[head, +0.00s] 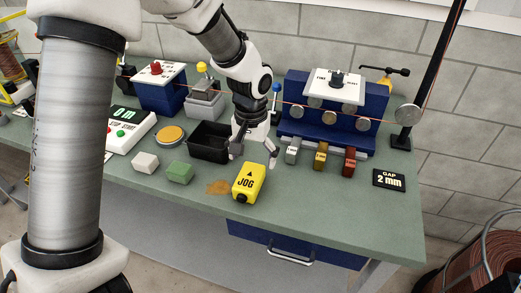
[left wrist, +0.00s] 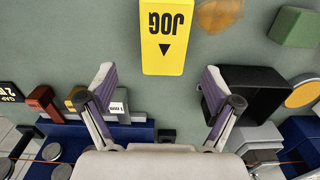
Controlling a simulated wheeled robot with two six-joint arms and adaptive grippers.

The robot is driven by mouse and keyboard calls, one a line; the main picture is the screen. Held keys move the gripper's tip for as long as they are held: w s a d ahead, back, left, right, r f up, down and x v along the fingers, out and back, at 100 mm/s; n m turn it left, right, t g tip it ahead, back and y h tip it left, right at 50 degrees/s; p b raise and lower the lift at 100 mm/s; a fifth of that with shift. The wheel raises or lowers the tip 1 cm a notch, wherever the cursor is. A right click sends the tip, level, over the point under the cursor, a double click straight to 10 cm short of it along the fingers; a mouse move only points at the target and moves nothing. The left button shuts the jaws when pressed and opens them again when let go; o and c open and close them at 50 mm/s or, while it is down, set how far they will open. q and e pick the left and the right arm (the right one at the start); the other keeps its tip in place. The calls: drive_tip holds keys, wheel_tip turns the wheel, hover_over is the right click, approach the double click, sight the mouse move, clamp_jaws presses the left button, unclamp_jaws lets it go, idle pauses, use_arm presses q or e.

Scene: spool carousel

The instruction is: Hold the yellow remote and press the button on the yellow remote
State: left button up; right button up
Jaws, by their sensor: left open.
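The yellow remote (head: 250,180) lies on the green bench near its front edge, marked JOG with a black triangle. A dark round part shows on its near end; I cannot tell whether it is the button. My left gripper (head: 254,155) is open and empty just behind the remote, above the bench. In the left wrist view the remote (left wrist: 167,38) lies beyond the tips of my open left gripper (left wrist: 158,80), roughly centred between them and apart from both. My right gripper is not in view.
A black bin (head: 210,142) stands just left of the gripper. A green block (head: 180,173) and a white block (head: 145,162) lie left of the remote. Grey, gold and red-brown blocks (head: 349,161) stand to the right, before a blue roller stand (head: 300,130). An orange-brown patch (head: 218,187) marks the bench.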

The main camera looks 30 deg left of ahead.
sight(250, 174)
use_arm(q)
drive_tip(key=f, duration=0.6)
drive_tip(key=shift+s+a+f, duration=0.2)
drive_tip(key=shift+s+f, duration=0.1)
drive_tip(key=shift+f, duration=0.05)
drive_tip(key=shift+w+f, duration=0.1)
drive_tip(key=shift+f, duration=0.3)
drive_tip(key=shift+r, duration=0.1)
drive_tip(key=shift+c, duration=0.7)
drive_tip(key=c, duration=1.3)
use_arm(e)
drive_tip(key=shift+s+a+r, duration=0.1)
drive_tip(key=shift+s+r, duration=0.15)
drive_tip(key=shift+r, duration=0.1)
use_arm(q)
drive_tip(key=shift+s, duration=0.2)
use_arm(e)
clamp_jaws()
